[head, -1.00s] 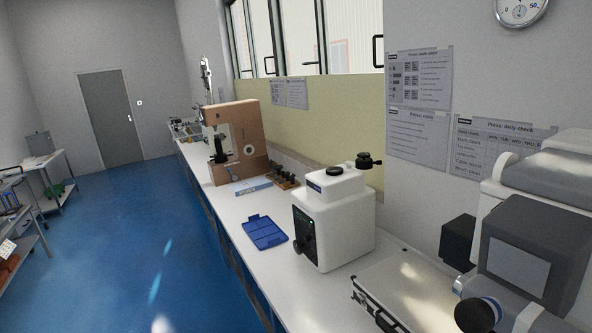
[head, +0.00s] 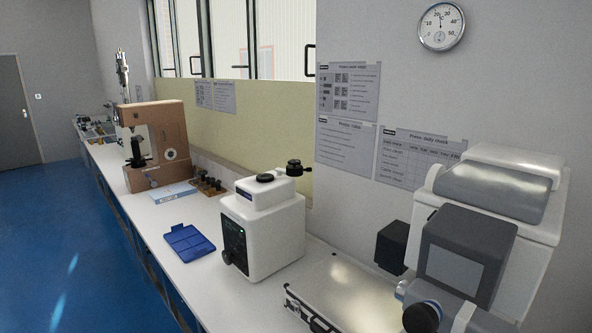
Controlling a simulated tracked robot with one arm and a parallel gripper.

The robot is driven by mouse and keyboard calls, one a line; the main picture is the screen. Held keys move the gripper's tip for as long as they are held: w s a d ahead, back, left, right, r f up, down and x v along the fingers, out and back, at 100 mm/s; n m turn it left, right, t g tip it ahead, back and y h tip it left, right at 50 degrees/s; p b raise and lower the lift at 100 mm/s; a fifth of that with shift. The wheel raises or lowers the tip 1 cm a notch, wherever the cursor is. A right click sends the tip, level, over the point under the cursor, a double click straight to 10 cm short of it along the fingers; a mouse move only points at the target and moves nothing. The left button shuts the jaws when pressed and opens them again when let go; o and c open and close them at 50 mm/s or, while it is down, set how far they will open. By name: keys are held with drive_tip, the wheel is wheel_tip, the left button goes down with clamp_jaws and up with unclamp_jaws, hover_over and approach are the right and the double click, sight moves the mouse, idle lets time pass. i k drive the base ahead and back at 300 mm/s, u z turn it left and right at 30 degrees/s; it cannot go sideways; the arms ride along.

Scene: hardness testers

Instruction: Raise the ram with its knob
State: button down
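A white press-like machine (head: 270,235) stands on the bench near the middle of the picture. Its dark front panel has a small green light and a black knob (head: 227,257) low on it. A round black cap (head: 265,178) and a black swivel piece (head: 294,166) are on its top. I cannot make out a ram; it may be hidden inside the machine. My gripper is not in view, and nothing touches the white machine.
A blue tray (head: 188,243) lies left of the white machine. A tan tester (head: 165,135) stands farther back. A large grey and white machine (head: 485,220) and a flat metal case (head: 345,290) are at the right. Blue floor is open at left.

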sight(227, 257)
drive_tip(key=i, duration=1.05)
drive_tip(key=u, duration=2.45)
drive_tip(key=i, duration=2.25)
drive_tip(key=z, duration=0.1)
